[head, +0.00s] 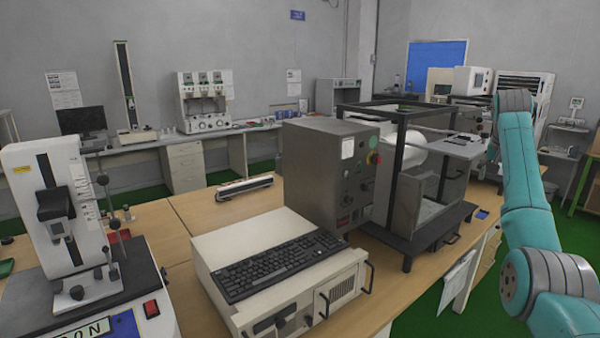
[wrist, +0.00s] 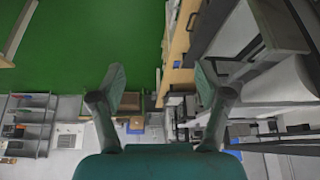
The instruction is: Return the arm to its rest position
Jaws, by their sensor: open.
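My arm shows at the right of the head view as teal links with grey joints, bent up beside the bench. My gripper (wrist: 160,88) shows in the wrist view with its two fingers spread apart and nothing between them. In the head view the gripper is hidden or too unclear to make out. The wrist view looks past the fingers at the green floor (wrist: 85,40), with the bench side and equipment close to the right finger.
A wooden bench (head: 165,228) carries a grey control box (head: 315,170), a framed test machine (head: 440,190), a keyboard (head: 275,265) on a beige case (head: 215,245), and a tester (head: 50,200) at left. Shelves (wrist: 28,122) stand beyond the floor. Green floor is free right of the bench.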

